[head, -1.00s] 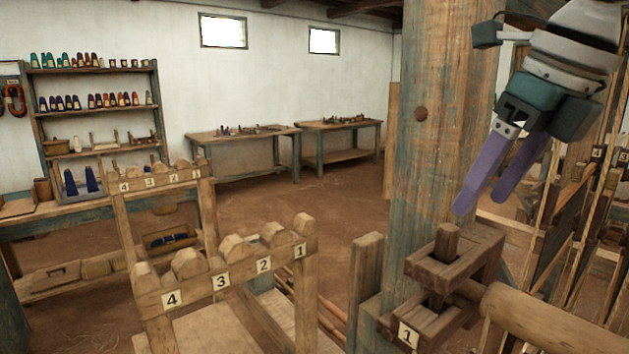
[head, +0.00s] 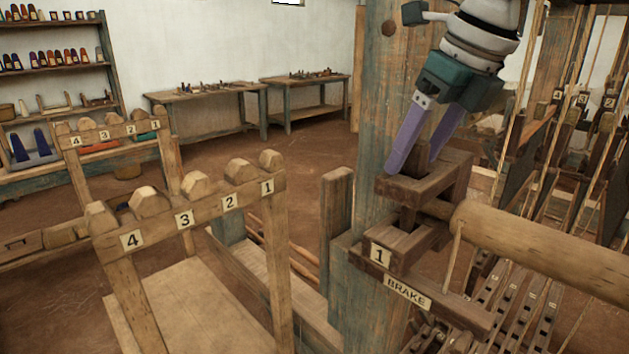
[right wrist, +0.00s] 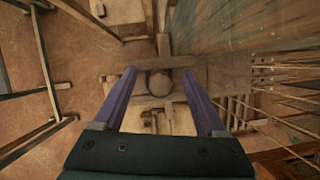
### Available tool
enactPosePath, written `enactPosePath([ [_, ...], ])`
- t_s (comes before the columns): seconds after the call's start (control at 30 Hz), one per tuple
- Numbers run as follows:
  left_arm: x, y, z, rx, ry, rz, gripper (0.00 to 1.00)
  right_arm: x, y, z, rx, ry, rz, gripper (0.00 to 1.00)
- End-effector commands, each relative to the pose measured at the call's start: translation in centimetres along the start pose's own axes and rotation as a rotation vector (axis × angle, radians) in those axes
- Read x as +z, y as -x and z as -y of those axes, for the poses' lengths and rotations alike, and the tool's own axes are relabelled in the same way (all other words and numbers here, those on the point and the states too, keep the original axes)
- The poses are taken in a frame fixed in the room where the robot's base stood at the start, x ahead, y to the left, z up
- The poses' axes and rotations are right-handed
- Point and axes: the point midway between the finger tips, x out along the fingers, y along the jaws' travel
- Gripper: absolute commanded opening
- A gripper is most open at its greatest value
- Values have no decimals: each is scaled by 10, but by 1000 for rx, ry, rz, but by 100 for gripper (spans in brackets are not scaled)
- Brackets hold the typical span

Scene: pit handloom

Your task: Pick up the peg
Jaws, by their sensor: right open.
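The peg (head: 422,157) is a dark wooden pin standing upright in the slotted wooden bracket (head: 455,185) on the loom post. In the right wrist view its round top (right wrist: 160,83) lies between the two purple fingers, with a gap on both sides. My right gripper (head: 416,160) is open, with its fingers reaching down around the top of the peg; the near finger partly hides it. In the right wrist view the gripper (right wrist: 159,74) points down over the bracket. My left gripper is not in view.
The thick post (head: 375,110) stands close beside my right gripper. A round wooden beam (head: 545,240) runs right from the bracket. Below is a block labelled 1 and a BRAKE label (head: 407,292). A numbered rack (head: 205,212) stands at left.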

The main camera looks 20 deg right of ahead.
Motion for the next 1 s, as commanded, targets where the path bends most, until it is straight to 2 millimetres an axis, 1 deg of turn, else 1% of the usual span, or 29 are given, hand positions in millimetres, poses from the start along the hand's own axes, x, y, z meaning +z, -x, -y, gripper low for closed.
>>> enactPosePath([
  [0.1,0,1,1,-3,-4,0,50,0,1,0,0,0,0,74],
  [0.13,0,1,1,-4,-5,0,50,0,1,0,0,0,0,72],
  [0.77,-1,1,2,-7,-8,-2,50,0,1,0,0,0,0,1],
  [1.0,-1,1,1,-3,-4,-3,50,0,1,0,0,0,0,0],
])
